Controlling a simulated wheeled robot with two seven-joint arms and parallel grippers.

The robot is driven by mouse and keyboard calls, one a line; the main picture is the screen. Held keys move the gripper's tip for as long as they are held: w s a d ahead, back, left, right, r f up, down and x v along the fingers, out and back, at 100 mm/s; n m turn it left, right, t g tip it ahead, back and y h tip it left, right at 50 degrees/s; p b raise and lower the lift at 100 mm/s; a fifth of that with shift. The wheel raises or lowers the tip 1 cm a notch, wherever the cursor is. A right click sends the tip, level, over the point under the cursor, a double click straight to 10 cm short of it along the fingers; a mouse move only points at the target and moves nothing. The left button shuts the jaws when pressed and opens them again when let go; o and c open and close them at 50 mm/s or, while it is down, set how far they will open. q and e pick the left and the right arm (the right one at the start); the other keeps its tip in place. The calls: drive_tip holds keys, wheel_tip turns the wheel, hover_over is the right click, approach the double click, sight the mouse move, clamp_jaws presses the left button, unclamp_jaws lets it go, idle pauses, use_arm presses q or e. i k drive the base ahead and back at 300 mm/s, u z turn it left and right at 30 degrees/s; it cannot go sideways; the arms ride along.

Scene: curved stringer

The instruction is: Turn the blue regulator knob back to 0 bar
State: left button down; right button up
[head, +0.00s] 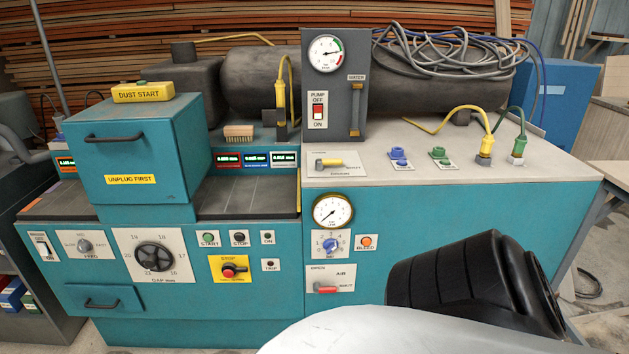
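The blue regulator knob (330,244) sits on a small white plate on the teal front panel, right of centre. Its scale marks are too small to read surely. A round brass-rimmed gauge (333,210) is directly above it, with its needle pointing to the lower left. No gripper fingers show in the head view. A black and white arm part of mine fills the lower right, to the right of and below the knob, and does not cover it. Nothing is touching the knob.
An orange bleed button (366,241) is just right of the knob. A red-handled air lever (327,287) is below it. A red stop switch (230,268) on a yellow plate is to the left. A yellow-handled lever (330,163) lies on the bench top above.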

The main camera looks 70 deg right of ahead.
sight(330, 245)
drive_tip(key=z, duration=0.8)
drive_tip(key=i, duration=0.9)
drive_tip(key=z, duration=1)
